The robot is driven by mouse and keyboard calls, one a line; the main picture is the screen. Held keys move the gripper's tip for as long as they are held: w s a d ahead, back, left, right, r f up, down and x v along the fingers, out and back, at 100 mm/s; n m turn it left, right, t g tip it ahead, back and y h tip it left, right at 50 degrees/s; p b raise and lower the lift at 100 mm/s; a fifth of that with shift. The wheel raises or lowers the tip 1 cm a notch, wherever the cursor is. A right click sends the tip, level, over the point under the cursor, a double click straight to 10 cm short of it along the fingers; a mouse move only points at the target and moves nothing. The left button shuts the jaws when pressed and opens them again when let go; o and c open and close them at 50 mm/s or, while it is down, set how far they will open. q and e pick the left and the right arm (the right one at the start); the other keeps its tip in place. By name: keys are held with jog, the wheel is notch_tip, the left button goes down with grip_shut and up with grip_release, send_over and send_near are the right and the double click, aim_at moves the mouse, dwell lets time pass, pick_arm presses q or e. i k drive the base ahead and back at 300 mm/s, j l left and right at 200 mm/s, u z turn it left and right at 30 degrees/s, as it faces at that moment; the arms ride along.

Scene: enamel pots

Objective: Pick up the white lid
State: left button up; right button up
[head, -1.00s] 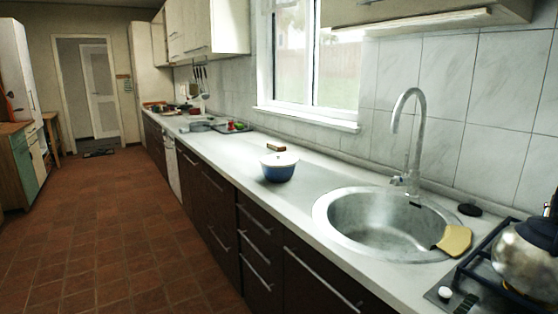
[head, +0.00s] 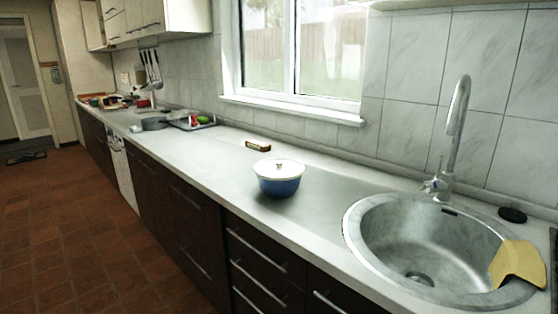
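The white lid (head: 278,166) sits on top of a blue enamel pot (head: 279,187) with a pale rim. A small knob shows at the middle of the lid. The pot stands upright on the white countertop (head: 225,180), left of the sink and near the counter's front edge. Neither of my grippers shows in the head view.
A round steel sink (head: 420,240) with a tall faucet (head: 455,130) is at the right, a yellow cloth (head: 518,263) over its rim. A small brown box (head: 258,145) lies behind the pot. A tray (head: 190,123) and a pan (head: 156,124) stand farther left. Counter around the pot is clear.

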aim_at(277, 169)
jog(key=i+j+z, duration=0.2)
jog(key=i+j, duration=0.15)
jog(key=j, duration=0.3)
jog(key=i+j+z, duration=0.1)
jog(key=j, duration=0.25)
jog(key=i+j+z, duration=0.1)
jog(key=i+j, duration=0.15)
jog(key=j, duration=0.15)
jog(key=i+j+z, duration=0.1)
jog(key=j, duration=0.25)
jog(key=i+j+z, duration=0.1)
jog(key=j, duration=0.3)
jog(key=i+j+z, duration=0.1)
jog(key=j, duration=0.3)
jog(key=i, duration=0.1)
